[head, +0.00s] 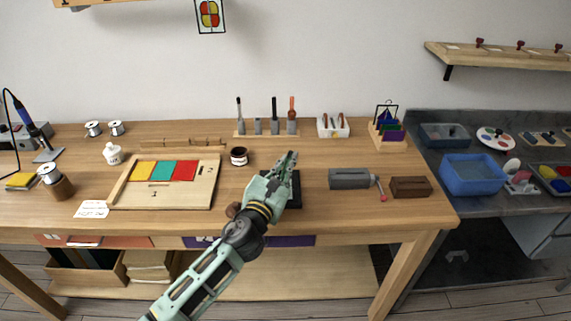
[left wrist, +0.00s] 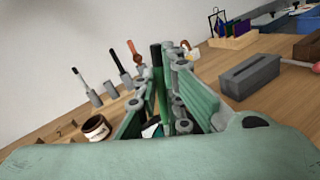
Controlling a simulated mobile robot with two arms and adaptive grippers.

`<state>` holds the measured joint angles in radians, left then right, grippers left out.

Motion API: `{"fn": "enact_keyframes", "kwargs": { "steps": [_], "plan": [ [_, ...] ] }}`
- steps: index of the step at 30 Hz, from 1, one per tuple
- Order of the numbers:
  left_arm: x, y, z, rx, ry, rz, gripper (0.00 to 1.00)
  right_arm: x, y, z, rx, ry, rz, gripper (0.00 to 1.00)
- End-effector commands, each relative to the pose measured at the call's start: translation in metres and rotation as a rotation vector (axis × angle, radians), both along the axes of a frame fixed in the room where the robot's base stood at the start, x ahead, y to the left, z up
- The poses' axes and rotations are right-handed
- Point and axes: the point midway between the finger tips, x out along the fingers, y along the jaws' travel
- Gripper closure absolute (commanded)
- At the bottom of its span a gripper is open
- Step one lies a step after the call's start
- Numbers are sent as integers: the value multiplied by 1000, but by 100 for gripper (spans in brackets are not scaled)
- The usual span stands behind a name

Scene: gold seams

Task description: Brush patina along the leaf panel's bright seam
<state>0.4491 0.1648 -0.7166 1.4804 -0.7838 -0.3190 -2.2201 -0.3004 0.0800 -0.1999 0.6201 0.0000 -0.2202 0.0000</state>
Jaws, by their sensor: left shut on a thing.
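My left gripper (head: 284,172) is above the middle of the workbench, over a black pad (head: 296,190). It is shut on a slim dark tool, whose black upper end (left wrist: 156,58) stands up between the fingers in the left wrist view. The tool's lower end is hidden, so I cannot tell if it is a brush. A dark jar with a pale label (head: 239,156) stands left of the gripper; it also shows in the left wrist view (left wrist: 96,128). A board (head: 207,190) at left carries yellow, teal and red pieces. I cannot make out the leaf panel or a bright seam.
A tool rack (head: 266,134) behind the gripper has one empty holder (head: 258,127). A grey block (head: 349,178), a red-tipped tool (head: 382,192) and a brown block (head: 411,187) lie to the right. A blue bin (head: 472,175) stands on the side counter.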

Motion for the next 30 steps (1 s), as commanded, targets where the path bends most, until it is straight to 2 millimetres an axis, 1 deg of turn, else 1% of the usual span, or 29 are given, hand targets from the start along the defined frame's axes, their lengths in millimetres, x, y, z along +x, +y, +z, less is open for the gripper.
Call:
{"fn": "enact_keyframes", "kwargs": {
  "steps": [7,17,30],
  "plan": [
    [-7,0,-1,1,4,-1,100,0,0,4,0,0,0,0],
    [-10,0,-1,0,3,0,100,0,0,5,0,0,0,0],
    [-19,0,0,1,3,0,100,0,0,10,0,0,0,0]
  ]
}}
